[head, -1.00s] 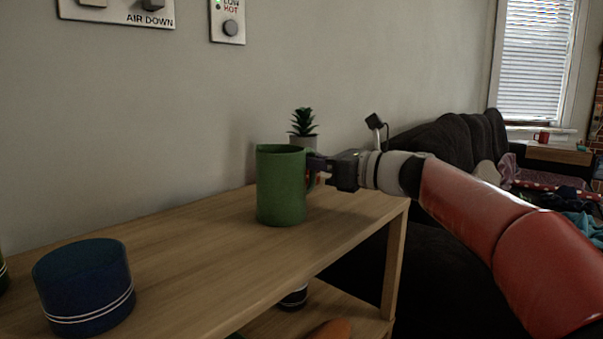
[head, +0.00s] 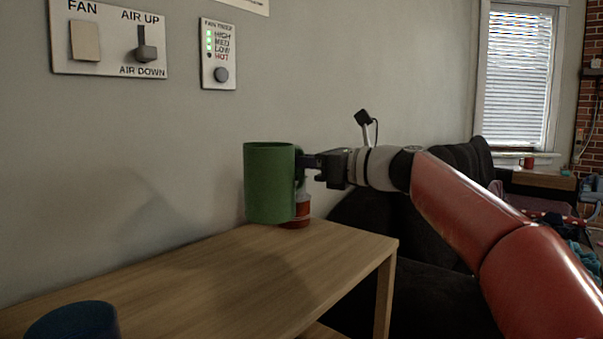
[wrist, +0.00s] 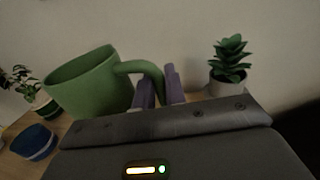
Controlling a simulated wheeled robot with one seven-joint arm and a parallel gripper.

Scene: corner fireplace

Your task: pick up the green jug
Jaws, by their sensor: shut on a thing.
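The green jug (head: 268,183) is upright and held above the wooden shelf top (head: 215,265), with its shadow on the wood below. My gripper (head: 308,162) reaches in from the right and is shut on the jug's handle. In the wrist view the green jug (wrist: 92,84) is at the left, and its handle runs between the two purple fingers of my gripper (wrist: 160,90). The handle is mostly hidden in the head view.
A blue pot (head: 75,322) stands at the near left of the shelf. A small potted plant (wrist: 229,66) is close to the gripper; its pot (head: 301,211) shows partly behind the jug. A wall with switches is behind, a dark sofa (head: 425,282) at right.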

